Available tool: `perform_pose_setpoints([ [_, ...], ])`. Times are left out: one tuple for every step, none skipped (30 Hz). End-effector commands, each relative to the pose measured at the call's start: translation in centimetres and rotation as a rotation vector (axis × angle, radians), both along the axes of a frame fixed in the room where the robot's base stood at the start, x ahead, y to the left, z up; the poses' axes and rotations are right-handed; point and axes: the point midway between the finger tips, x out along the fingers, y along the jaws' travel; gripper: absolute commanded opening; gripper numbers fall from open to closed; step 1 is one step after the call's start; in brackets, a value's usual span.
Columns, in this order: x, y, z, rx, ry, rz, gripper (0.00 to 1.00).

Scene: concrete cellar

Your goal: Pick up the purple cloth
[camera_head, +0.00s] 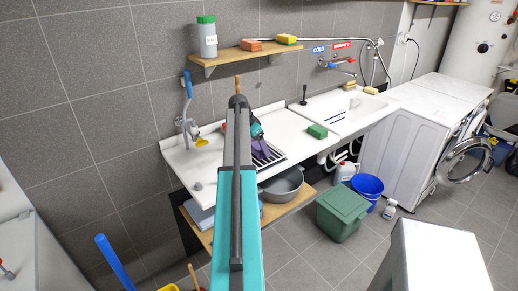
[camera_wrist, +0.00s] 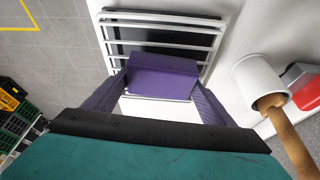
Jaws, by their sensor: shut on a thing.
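The purple cloth (camera_wrist: 165,70) lies on a white wire rack (camera_wrist: 104,36) on the worktop, in the middle of the wrist view. My gripper (camera_wrist: 163,86) reaches down to it, with one finger at each side edge of the cloth. The fingers are apart by the cloth's width and shut on it. The cloth appears to be still at the rack, and any gap beneath it cannot be told. In the head view my arm hides part of the rack and the cloth's surroundings.
A white cup-shaped thing with a wooden handle (camera_wrist: 281,122) stands close right of the rack. On the white worktop (camera_head: 195,160) are a green sponge (camera_head: 317,131) and a sink (camera_head: 345,108). A wooden shelf (camera_head: 235,57) hangs above. A green bin (camera_head: 341,213) and blue bucket (camera_head: 367,187) stand below.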

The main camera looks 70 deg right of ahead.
Motion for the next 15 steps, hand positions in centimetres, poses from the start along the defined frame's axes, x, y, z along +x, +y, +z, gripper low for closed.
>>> perform_pose_setpoints([
  [0.0,0.0,0.1,0.000,0.000,0.000,0.52],
  [0.0,0.0,0.2,0.000,0.000,0.000,0.52],
  [0.0,0.0,0.3,-0.001,-0.001,0.000,0.52],
  [0.0,0.0,0.4,0.000,0.000,0.000,0.52],
  [0.0,0.0,0.6,0.000,0.000,0.000,0.52],
  [0.0,0.0,0.8,0.000,0.000,0.000,0.52],
  [0.0,0.0,0.9,0.000,0.000,0.000,0.52],
  [0.0,0.0,1.1,0.000,0.000,0.000,0.52],
  [0.0,0.0,1.4,-0.001,0.000,0.000,0.52],
  [0.0,-0.1,1.6,-0.002,-0.001,0.001,0.52],
  [0.0,-0.1,1.9,-0.002,-0.001,0.001,0.52],
  [0.0,-0.1,2.2,-0.001,0.000,0.000,0.52],
  [0.0,-0.1,2.4,-0.001,0.000,0.000,0.52],
  [0.0,-0.1,2.6,-0.001,-0.001,0.000,0.52],
  [0.0,-0.1,2.9,-0.001,-0.001,0.000,0.52],
])
